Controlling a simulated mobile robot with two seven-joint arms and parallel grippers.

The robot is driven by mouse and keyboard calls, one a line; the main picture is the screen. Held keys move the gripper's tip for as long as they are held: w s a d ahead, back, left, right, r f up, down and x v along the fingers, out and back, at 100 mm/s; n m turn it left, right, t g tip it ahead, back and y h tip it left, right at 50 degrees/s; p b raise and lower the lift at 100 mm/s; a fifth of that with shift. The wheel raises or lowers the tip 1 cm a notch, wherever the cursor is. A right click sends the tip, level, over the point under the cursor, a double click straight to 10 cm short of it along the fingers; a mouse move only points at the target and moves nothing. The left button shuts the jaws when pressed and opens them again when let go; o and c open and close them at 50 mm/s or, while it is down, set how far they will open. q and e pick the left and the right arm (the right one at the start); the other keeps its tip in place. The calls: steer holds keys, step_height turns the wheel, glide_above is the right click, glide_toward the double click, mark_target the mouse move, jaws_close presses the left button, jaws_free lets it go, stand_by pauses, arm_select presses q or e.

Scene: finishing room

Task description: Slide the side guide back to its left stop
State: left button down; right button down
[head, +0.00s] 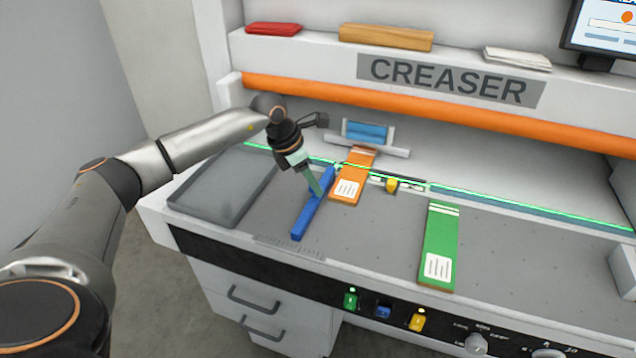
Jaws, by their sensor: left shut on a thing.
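The side guide is a long blue bar (306,220) on the grey bed of the creaser, running from near the front edge toward the back. My left gripper (315,190) comes down on it from above and is shut on its upper middle part. The fingers cover a little of the bar. A ruler-like scale (288,247) is marked on the bed at the guide's front end. I cannot make out a separate left stop. My right gripper is out of view.
A grey tray (185,207) lies left of the guide, with bare bed between them. An orange card (350,187) lies close to the guide's right. A green card (438,262) lies farther right. Buttons and knobs line the front panel (390,307).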

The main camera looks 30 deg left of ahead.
arm_select(q)
glide_above(276, 195)
steer(key=shift+s+d+b, duration=0.1)
steer(key=shift+d+b, duration=0.1)
steer(key=shift+b, duration=0.2)
steer(key=shift+a, duration=0.2)
steer(key=c, duration=0.5)
jaws_free()
steer(key=shift+a, duration=0.1)
steer(key=v, duration=1.2)
steer(key=shift+s+r+b, duration=0.1)
steer(key=shift+r+b, duration=0.2)
steer(key=shift+r, duration=0.05)
